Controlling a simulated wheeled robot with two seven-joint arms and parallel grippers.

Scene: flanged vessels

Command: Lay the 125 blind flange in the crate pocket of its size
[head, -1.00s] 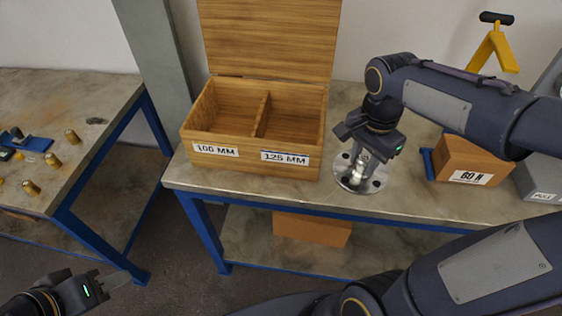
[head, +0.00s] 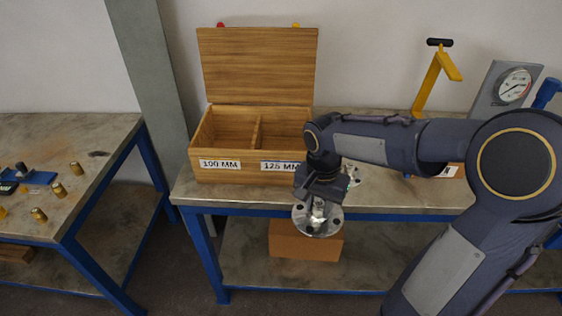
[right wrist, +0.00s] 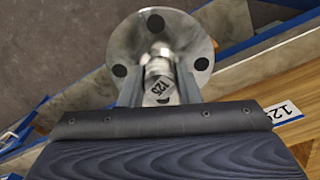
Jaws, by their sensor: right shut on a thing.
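The 125 blind flange (head: 316,222) is a round metal disc with bolt holes and a central knob. My right gripper (head: 319,203) is shut on its knob and holds it in front of the table edge, below the crate's right part. In the right wrist view the knob (right wrist: 159,88), marked 125, sits between the two fingers, with the disc (right wrist: 185,35) beyond. The wooden crate (head: 222,174) stands open on the table with two pockets. The left one is labelled 100 MM, the right one 125 MM (head: 280,167). Both look empty where visible; my arm hides some of the right side.
A metal piece with holes (head: 352,175) shows partly behind my gripper on the table. A yellow-handled stand (head: 428,85) and a gauge (head: 514,85) are at the right. A cardboard box (head: 300,243) is on the lower shelf.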

